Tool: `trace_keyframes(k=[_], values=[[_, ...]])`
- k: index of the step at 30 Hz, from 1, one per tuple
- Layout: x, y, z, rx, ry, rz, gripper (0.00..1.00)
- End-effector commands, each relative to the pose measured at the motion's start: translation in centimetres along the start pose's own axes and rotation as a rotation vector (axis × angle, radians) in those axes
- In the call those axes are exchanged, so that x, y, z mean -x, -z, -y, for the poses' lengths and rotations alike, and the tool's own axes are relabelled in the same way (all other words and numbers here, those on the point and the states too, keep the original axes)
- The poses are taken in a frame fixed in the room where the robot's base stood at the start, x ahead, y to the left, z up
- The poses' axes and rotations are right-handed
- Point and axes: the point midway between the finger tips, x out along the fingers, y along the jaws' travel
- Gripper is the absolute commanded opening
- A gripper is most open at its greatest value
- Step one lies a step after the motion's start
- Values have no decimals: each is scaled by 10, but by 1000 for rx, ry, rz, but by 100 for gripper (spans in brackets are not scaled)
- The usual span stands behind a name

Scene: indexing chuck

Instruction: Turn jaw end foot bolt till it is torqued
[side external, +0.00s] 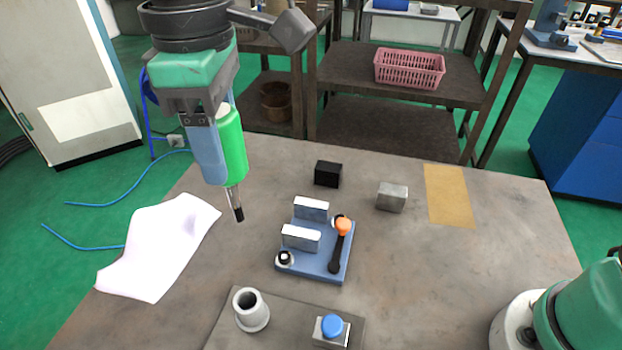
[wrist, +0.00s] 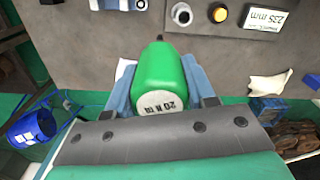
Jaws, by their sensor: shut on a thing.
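My gripper (side external: 213,150) is shut on a green torque driver (side external: 232,145), which hangs almost upright with its dark bit pointing down. The driver's end reads "20 N m" in the wrist view (wrist: 160,80). The blue chuck base (side external: 318,268) stands on the table, right of and below the bit in the side view. It carries two metal jaw blocks (side external: 302,238) and a black lever with an orange knob (side external: 342,226). A pale bolt head with a dark socket (side external: 285,258) sits at the base's near left corner. The bit is apart from it.
A plate with a grey hollow cylinder (side external: 250,309) and a blue button (side external: 332,326) lies at the table's front. A black block (side external: 328,173) and a metal block (side external: 391,197) stand behind the chuck. White paper (side external: 160,245) lies at left. The right side of the table is mostly clear.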

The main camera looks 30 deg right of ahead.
Motion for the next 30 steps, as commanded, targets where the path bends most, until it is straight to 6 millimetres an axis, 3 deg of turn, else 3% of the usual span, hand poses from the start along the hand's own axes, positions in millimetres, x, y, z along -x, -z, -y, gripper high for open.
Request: trace_keyframes(k=[3, 9, 30], values=[[-30, -12, -17, 150, 1, 0, 0], [-63, -31, -31, 334, 1, -1, 0], [-111, -36, -33, 390, 2, -2, 0]])
